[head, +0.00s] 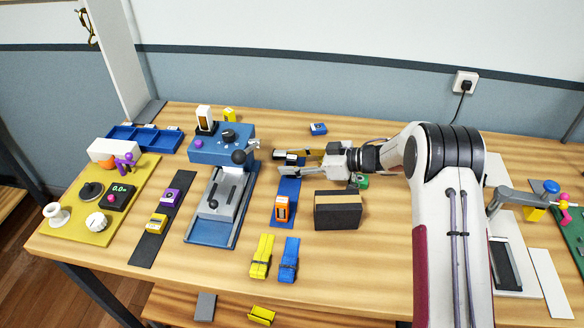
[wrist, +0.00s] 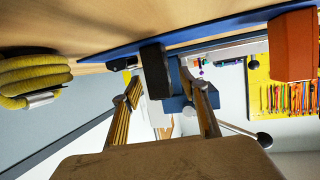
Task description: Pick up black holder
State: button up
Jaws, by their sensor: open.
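The black holder (wrist: 155,72) is a small dark block standing against the blue strip in the wrist view. My gripper (wrist: 163,88) is open, with one finger on each side of it. A gap shows between the holder and the right finger; I cannot tell whether the left finger touches it. In the head view my gripper (head: 292,168) is low over the far end of the blue strip (head: 289,188). The holder is mostly hidden there by the gripper. An orange holder (head: 282,208) stands on the near end of the strip and also shows in the wrist view (wrist: 292,45).
A blue vise-like machine (head: 222,148) is on the left.

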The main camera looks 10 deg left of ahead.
aim_at(292, 157)
jog(key=shift+a, duration=0.2)
dwell(0.3)
grip_shut()
jog(key=shift+r, duration=5)
